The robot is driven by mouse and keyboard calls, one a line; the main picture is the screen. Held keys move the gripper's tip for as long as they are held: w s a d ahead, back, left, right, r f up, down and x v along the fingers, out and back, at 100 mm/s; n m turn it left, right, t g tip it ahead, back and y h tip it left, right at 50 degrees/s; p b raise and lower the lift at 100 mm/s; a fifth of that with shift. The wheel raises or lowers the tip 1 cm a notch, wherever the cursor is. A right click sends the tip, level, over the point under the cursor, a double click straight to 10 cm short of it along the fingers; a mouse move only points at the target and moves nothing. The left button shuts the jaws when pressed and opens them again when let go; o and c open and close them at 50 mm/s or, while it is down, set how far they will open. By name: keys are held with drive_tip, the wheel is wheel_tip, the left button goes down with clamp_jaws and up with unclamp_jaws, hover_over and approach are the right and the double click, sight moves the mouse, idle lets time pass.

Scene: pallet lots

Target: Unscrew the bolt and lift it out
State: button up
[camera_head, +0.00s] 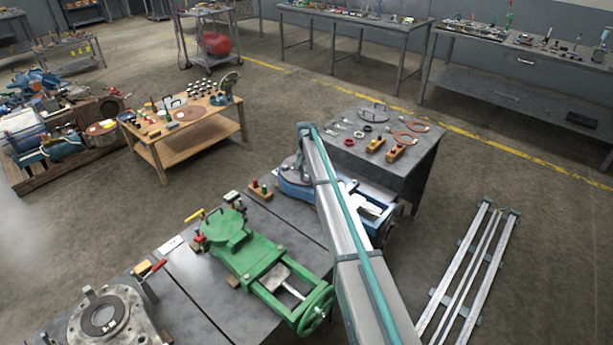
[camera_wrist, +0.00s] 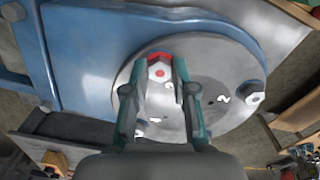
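In the wrist view, a pale hex bolt (camera_wrist: 159,72) with a red dot on its head and red at its far edge sits on a round grey flange (camera_wrist: 205,75) of a blue housing (camera_wrist: 100,40). My gripper (camera_wrist: 160,66) has its two teal fingers on either side of this bolt head, very close to it. I cannot tell whether they touch it. In the head view, the blue housing (camera_head: 375,213) is partly hidden by my arm, as is my gripper.
A green valve (camera_head: 240,250) with a handwheel stands beside the blue one on the grey bench. A grey table (camera_head: 425,150) with rings and blocks is behind at right. A wooden table (camera_head: 170,150) stands at left. Metal rails (camera_head: 470,265) lie on the floor at right.

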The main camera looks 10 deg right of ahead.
clamp_jaws()
drive_tip(key=n, duration=1.3)
drive_tip(key=shift+n, duration=0.4)
drive_tip(key=n, duration=0.4)
drive_tip(key=shift+n, duration=0.4)
drive_tip(key=n, duration=0.5)
drive_tip(key=shift+r, duration=0.1)
